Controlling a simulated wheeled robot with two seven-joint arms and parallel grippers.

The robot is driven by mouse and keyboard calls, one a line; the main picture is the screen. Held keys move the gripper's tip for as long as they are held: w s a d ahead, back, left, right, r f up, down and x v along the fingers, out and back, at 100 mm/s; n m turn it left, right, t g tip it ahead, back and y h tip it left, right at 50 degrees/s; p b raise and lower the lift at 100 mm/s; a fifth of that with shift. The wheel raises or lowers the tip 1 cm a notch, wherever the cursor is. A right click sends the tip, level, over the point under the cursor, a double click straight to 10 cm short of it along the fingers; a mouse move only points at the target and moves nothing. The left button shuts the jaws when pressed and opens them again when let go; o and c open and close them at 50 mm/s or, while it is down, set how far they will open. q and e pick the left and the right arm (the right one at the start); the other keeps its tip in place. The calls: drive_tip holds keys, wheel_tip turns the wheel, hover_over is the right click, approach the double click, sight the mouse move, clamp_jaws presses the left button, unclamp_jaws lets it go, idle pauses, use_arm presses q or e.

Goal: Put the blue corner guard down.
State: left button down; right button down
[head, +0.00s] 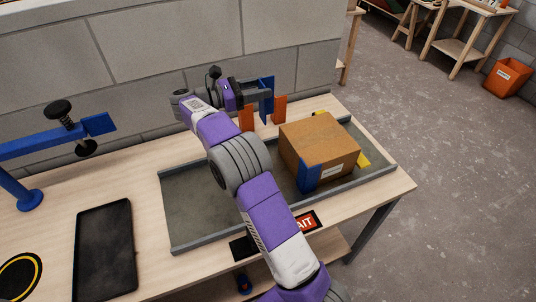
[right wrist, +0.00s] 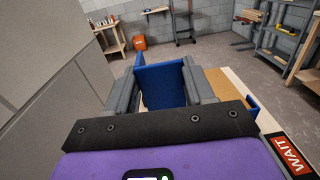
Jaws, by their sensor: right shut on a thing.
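My right gripper (head: 262,94) is shut on a blue corner guard (head: 268,86), near the back wall and behind the left part of the cardboard box (head: 318,145). In the right wrist view the held guard (right wrist: 162,86) is between the two grey fingers. I cannot tell whether its lower end touches anything. A second blue guard (head: 307,178) is at the box's front corner, and two orange guards (head: 247,118) (head: 279,109) stand behind the box. My left gripper is not in view.
The box sits in a grey shallow tray (head: 204,214) on the wooden table. Yellow pieces (head: 363,159) show beside the box. A blue clamp arm with a black knob (head: 58,109) and a black tablet-like panel (head: 104,250) are at left. A WAIT sign (head: 304,223) is at the front.

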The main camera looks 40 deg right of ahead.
wheel_tip(320, 180, down, 18)
drive_tip(key=b, duration=0.2)
idle(0.4)
drive_tip(key=shift+f+b, duration=0.15)
drive_tip(key=shift+b, duration=0.25)
drive_tip(key=shift+c, duration=2.1)
unclamp_jaws()
drive_tip(key=v, duration=1.2)
drive_tip(key=shift+p, duration=0.45)
drive_tip(key=shift+r, duration=0.3)
